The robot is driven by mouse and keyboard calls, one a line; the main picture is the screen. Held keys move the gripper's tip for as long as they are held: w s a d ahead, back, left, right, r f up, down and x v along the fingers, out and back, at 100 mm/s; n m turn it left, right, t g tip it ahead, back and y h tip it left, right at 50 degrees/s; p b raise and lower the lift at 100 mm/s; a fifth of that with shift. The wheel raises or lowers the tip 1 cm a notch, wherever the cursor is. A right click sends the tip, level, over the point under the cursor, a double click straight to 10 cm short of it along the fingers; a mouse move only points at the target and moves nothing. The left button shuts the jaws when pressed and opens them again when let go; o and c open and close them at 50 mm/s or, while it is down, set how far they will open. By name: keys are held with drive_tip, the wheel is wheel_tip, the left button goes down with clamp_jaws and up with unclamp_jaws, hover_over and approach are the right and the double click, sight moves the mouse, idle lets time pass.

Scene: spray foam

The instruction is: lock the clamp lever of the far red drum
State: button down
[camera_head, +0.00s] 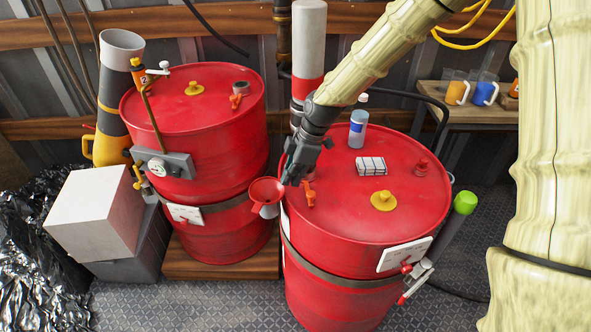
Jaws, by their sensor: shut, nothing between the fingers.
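Two red drums stand side by side. The left one (221,128), farther back, has a small orange lever-like part (236,101) at the right of its top. The right one (345,215), nearer, has a similar orange part (309,194) at the left of its top. I cannot tell whether either orange part is the clamp lever or how it is set. My gripper (291,180) is shut and empty at the left rim of the near drum, just above that drum's orange part and beside a red funnel (265,192). It is apart from the far drum.
A bottle (357,128), a white pack (371,166) and a yellow cap (383,200) sit on the near drum. A gauge box (172,166) is on the far drum's front. A white box (95,212) is at left. A red-and-white post (308,55) rises behind my gripper.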

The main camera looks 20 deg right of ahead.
drive_tip(key=f+p, duration=0.2)
drive_tip(key=d+f+p, duration=0.1)
drive_tip(key=f, duration=0.2)
drive_tip(key=shift+s+d+f+p, duration=0.15)
drive_tip(key=shift+s+d+p, duration=0.05)
drive_tip(key=shift+p, duration=0.15)
drive_tip(key=shift+d+f, duration=0.15)
drive_tip(key=shift+d, duration=0.1)
